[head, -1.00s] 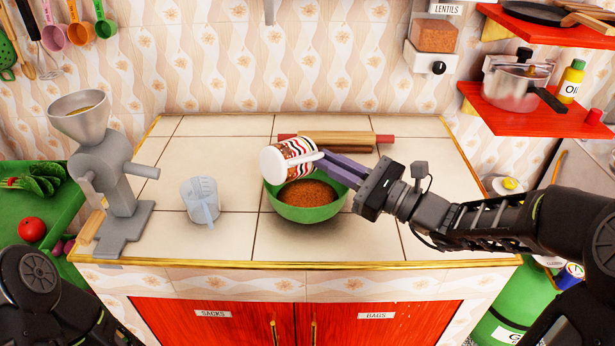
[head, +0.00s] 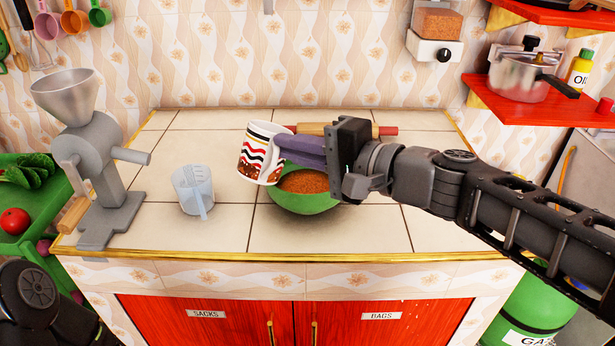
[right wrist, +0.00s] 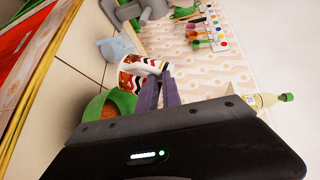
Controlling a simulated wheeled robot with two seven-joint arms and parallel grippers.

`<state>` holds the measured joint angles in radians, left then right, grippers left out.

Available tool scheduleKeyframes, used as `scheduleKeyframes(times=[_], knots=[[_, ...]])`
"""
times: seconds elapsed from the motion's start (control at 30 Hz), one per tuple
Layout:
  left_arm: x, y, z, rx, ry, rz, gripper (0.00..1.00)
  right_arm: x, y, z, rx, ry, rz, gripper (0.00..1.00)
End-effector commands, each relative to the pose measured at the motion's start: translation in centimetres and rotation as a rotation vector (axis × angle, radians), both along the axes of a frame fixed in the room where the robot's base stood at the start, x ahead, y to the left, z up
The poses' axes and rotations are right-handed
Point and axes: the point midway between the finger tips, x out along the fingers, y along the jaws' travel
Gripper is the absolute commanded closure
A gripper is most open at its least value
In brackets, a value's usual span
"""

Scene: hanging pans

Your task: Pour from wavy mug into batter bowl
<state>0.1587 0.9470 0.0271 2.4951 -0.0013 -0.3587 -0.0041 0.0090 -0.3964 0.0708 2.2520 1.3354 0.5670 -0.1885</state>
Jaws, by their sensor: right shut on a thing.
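The wavy mug (head: 259,158), white with red, black and yellow waves and brown at its lower end, is held nearly upright with a slight tilt. It is above the left rim of the green batter bowl (head: 306,203), which holds a brown grainy content. My right gripper (head: 283,146) is shut on the mug at its right side, with the fingers reaching over the bowl. The right wrist view also shows the mug (right wrist: 140,75) in the fingers and the bowl (right wrist: 95,107) beside them. The mug's inside cannot be made out. My left gripper is out of view.
A clear measuring jug (head: 193,189) stands left of the bowl, and a grey grinder (head: 95,160) is further left. A rolling pin (head: 311,128) lies behind the bowl. The tiles right of the bowl, under my arm, are clear.

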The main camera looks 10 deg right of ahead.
Motion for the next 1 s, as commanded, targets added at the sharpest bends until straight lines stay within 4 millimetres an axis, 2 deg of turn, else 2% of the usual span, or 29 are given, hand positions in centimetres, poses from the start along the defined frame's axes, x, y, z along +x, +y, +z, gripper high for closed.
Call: scheduleKeyframes(times=[0.1,0.3,0.57,1.0], knots=[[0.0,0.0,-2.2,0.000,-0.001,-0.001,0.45,-0.9,1.5,-0.9,-0.117,-0.077,0.002,1.00],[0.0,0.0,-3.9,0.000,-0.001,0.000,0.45,-2.1,3.4,-1.8,-0.302,-0.187,0.003,1.00],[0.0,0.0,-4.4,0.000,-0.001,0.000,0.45,-2.8,4.6,-2.3,-0.440,-0.268,0.002,1.00],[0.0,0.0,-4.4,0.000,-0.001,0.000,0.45,-2.9,4.8,-2.4,-0.457,-0.277,0.003,1.00]])
